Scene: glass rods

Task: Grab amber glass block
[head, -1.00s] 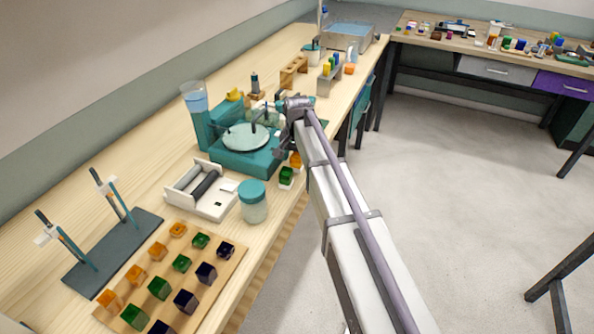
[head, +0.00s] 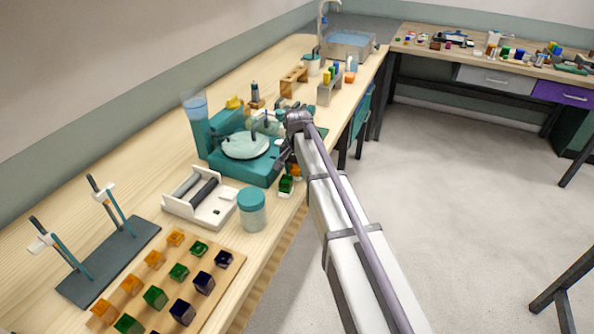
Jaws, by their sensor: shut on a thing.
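My gripper (head: 285,161) is at the front edge of the bench, beside the teal machine, and is small in the head view. It is shut on an amber glass block (head: 296,170), which shows only in part behind my gripper and arm. A green glass block (head: 286,184) is just below it in the picture, close to the bench edge. More amber blocks (head: 154,258) stand in a row on the wooden board, with green and dark blue blocks beside them.
A teal machine with a pale round plate (head: 246,145) stands left of my gripper. A teal-lidded jar (head: 251,210) and a white tray with a dark roller (head: 199,199) are nearer. A dark stand with upright rods (head: 108,262) is at left. Wooden racks (head: 293,80) stand farther back.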

